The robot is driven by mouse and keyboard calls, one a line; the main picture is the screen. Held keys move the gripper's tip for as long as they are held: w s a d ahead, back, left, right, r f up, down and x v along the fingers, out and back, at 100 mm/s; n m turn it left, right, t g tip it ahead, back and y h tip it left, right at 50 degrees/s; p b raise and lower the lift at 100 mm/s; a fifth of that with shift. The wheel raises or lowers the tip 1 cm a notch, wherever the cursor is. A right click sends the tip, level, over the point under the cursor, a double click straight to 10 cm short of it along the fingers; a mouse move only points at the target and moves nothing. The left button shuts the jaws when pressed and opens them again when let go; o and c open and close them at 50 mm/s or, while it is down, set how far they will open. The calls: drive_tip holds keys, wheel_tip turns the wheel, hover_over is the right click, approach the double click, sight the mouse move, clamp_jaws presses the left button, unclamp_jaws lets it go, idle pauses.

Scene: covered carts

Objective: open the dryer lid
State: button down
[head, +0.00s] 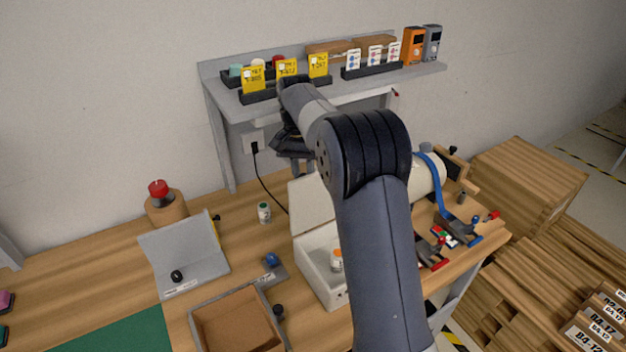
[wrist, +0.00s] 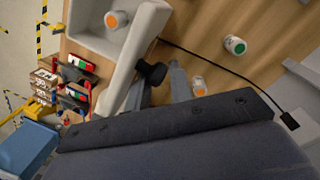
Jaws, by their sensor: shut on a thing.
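The dryer is a cream box (head: 318,290) right of the table's middle, partly hidden behind my arm. Its lid (head: 311,206) stands raised, roughly upright, at the box's back edge. Inside the open box is a jar with an orange cap (head: 336,260), which also shows in the wrist view (wrist: 116,19). My gripper (head: 296,165) is at the lid's upper part. In the wrist view, a black knob (wrist: 151,72) on the lid sits between the fingers of my gripper (wrist: 156,88), which are shut on it. The far fingertip contact is partly hidden.
A green-capped jar (head: 264,212) stands left of the dryer. A cardboard tray (head: 236,322) and a grey stand (head: 184,256) are at the front left. A shelf (head: 340,90) with yellow cards is behind my gripper. Clamps with red and blue ends (head: 460,230) are at the right.

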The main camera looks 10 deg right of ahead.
drive_tip(key=shift+w+a+f, duration=0.35)
drive_tip(key=shift+w+f, duration=0.05)
drive_tip(key=shift+w, duration=0.15)
drive_tip(key=shift+w+a+f, duration=0.3)
drive_tip(key=shift+w+f, duration=0.05)
drive_tip(key=shift+w, duration=0.2)
drive_tip(key=c, duration=1.7)
unclamp_jaws()
drive_tip(key=o, duration=0.5)
drive_tip(key=shift+a+r, duration=0.1)
drive_tip(key=shift+a, duration=0.05)
drive_tip(key=shift+r, duration=0.1)
wheel_tip(320, 180, up, 11)
drive_tip(key=w, duration=0.1)
drive_tip(key=shift+w+a+f, duration=0.15)
drive_tip(key=shift+w+f, duration=0.05)
